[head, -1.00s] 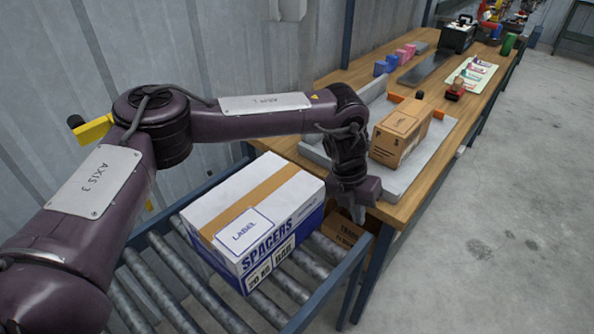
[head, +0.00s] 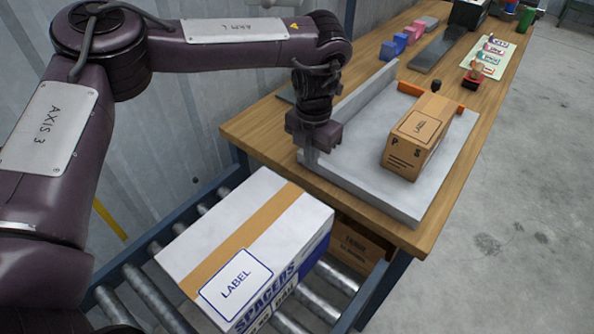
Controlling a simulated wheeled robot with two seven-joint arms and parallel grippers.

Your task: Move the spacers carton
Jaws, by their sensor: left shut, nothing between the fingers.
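The spacers carton (head: 250,235) is a white and blue box with a tan tape strip and a label on top. It rests on the roller conveyor (head: 150,290) at the lower middle of the head view. My left gripper (head: 312,158) points down over the near left part of the grey tray on the wooden bench, behind and above the carton's far edge. It is shut and empty, apart from the carton. My right gripper does not show.
A brown carton (head: 418,140) sits in the grey tray (head: 375,197) on the wooden bench (head: 262,132). Another brown carton (head: 358,248) is under the bench. Blue and pink blocks (head: 400,42) and a red-based tool (head: 474,78) stand farther back. Open floor lies to the right.

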